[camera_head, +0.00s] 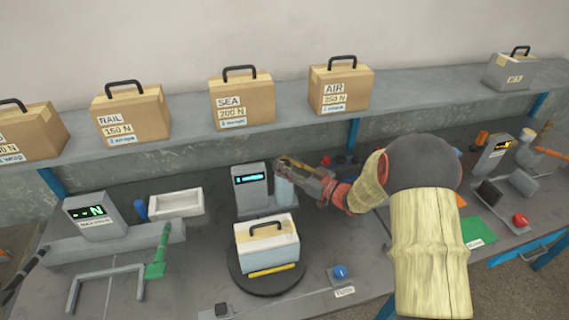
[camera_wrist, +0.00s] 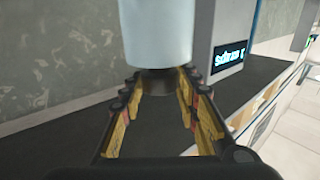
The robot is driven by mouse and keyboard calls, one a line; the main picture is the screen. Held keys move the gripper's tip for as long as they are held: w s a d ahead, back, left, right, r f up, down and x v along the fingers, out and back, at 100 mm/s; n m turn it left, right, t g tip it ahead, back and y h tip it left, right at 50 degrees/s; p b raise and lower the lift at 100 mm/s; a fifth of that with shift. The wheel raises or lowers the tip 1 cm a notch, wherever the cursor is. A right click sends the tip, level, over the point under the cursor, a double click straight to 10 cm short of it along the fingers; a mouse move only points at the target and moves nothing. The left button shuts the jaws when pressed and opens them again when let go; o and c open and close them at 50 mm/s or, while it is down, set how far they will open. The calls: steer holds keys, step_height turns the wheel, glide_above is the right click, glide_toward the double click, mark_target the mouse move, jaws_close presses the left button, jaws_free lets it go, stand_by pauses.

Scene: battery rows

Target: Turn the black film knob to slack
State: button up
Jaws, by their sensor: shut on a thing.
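A pale blue film roll (camera_head: 284,189) stands upright beside a grey post with a lit display (camera_head: 249,177), behind the turntable. In the wrist view the same roll (camera_wrist: 158,32) fills the top middle. The black film knob (camera_wrist: 157,83) sits at the roll's end, between my fingertips. My gripper (camera_head: 281,163) reaches in from the right at the roll's upper end, and it hides the knob in the head view. In the wrist view my gripper (camera_wrist: 158,90) is shut on the knob, with yellow and black fingers on both sides. The knob's marking or setting cannot be read.
A pale case with a black handle (camera_head: 267,243) stands on the dark round turntable (camera_head: 250,286) in front of the post. A blue button (camera_head: 340,272) is to its right, a white tray (camera_head: 176,203) to the left. Boxes stand on the shelf (camera_head: 190,115) above.

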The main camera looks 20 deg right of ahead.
steer(key=shift+n+g+y+p, duration=0.85)
steer(key=shift+n+g+y, duration=1.3)
steer(key=shift+g, duration=0.25)
steer(key=o, duration=1.2)
steer(key=shift+d, duration=0.15)
steer(key=shift+g+y, duration=0.25)
steer(key=shift+g, duration=0.05)
steer(key=v, duration=1.1)
steer(key=shift+s+d, duration=0.25)
steer(key=shift+d, duration=0.05)
